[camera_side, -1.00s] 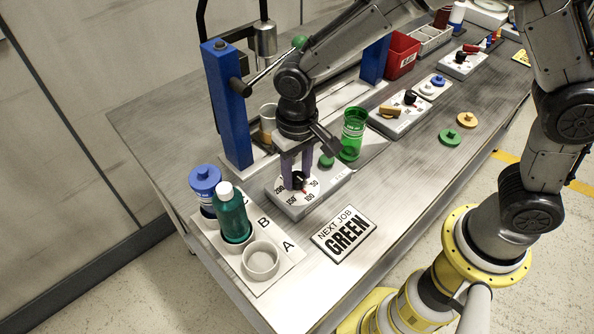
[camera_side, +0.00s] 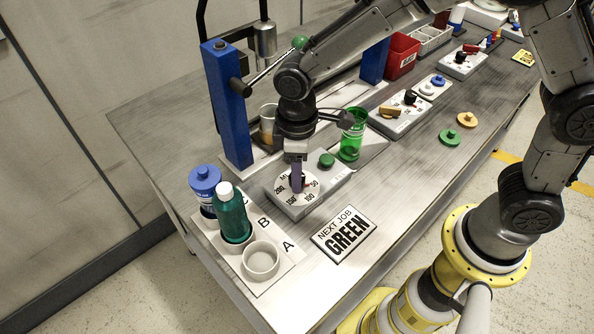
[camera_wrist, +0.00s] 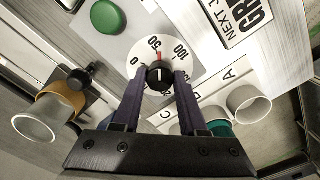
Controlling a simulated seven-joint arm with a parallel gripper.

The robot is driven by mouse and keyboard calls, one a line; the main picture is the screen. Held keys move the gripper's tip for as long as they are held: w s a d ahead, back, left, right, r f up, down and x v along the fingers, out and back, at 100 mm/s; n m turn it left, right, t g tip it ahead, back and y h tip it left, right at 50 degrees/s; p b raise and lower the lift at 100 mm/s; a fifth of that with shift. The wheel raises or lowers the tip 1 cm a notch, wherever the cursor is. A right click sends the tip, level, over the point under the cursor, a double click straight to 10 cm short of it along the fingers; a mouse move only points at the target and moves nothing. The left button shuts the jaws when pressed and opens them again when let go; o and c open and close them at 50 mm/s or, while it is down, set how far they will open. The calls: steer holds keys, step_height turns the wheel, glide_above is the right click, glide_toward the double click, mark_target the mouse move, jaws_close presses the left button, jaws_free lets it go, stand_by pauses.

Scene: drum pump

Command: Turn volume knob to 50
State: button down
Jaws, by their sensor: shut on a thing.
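The volume knob (camera_wrist: 159,77) is small and black, on a round white dial (camera_wrist: 143,48) with printed numbers. In the wrist view its red pointer is at or very near the 50 mark. My gripper (camera_wrist: 159,84) is shut on the knob, one dark purple finger on each side. In the side view my gripper (camera_side: 298,184) reaches straight down onto the dial (camera_side: 285,197), and its fingers hide most of the knob. The dial sits on a grey box (camera_side: 324,199) with a green button (camera_side: 327,160).
A blue post (camera_side: 228,105) stands behind the box. A green beaker (camera_side: 352,135) is close to its right. A teal bottle (camera_side: 232,213), a blue-lidded jar (camera_side: 205,184) and an empty white cup (camera_side: 261,259) stand at the left. A "NEXT JOB GREEN" sign (camera_side: 344,233) lies in front.

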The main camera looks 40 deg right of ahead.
steer(key=shift+r+n, duration=0.1)
steer(key=shift+n, duration=0.6)
steer(key=shift+c, duration=2.2)
jaws_free()
step_height(320, 180, up, 14)
